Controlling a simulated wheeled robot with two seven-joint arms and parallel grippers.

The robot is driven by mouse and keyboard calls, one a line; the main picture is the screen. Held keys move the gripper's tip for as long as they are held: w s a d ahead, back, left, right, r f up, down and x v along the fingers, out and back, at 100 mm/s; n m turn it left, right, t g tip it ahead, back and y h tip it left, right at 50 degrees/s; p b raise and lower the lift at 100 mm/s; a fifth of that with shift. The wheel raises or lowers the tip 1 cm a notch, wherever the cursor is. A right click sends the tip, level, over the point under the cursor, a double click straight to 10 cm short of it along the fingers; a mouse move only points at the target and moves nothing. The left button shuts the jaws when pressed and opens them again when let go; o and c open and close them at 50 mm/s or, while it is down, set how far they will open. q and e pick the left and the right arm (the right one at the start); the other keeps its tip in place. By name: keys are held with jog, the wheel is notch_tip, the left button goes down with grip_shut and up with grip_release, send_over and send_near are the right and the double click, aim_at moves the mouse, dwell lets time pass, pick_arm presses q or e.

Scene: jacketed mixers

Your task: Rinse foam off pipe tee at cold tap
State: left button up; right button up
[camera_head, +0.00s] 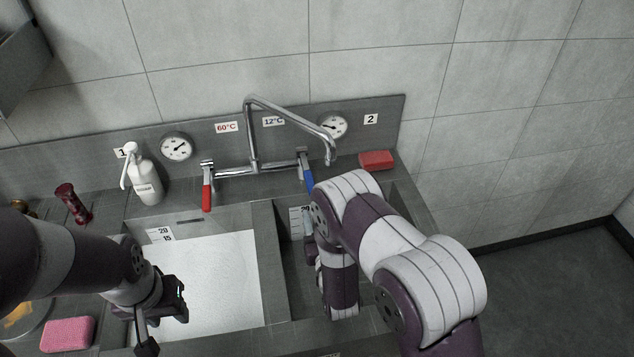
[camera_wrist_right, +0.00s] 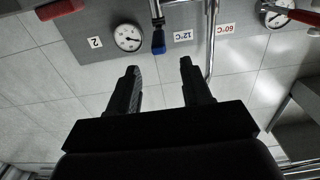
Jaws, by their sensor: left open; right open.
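The mixer tap (camera_head: 253,135) has a swivel spout bent to the right, its outlet over the right basin side. Its blue cold lever (camera_head: 307,178) hangs beside the 12°C label; it also shows in the right wrist view (camera_wrist_right: 158,42). The red hot lever (camera_head: 207,197) is at the left. My right gripper (camera_wrist_right: 158,66) is open and empty, facing the wall below the blue lever in its own view; in the head view my arm mostly hides it. My left gripper (camera_head: 165,328) is open over the left basin's near-left edge. I cannot make out a pipe tee.
The left basin (camera_head: 268,245) holds a white, foamy-looking surface. The right basin (camera_head: 287,270) is partly hidden by my right arm. Around them are a soap dispenser (camera_head: 147,178), red block (camera_head: 377,160), pink sponge (camera_head: 68,334), dark red object (camera_head: 73,204) and gauges (camera_head: 176,147).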

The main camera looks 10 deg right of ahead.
aim_at(307, 172)
jog(key=w+p, duration=0.2)
jog(key=w, duration=0.9)
jog(key=shift+d+r, duration=0.1)
jog(key=shift+w, duration=0.4)
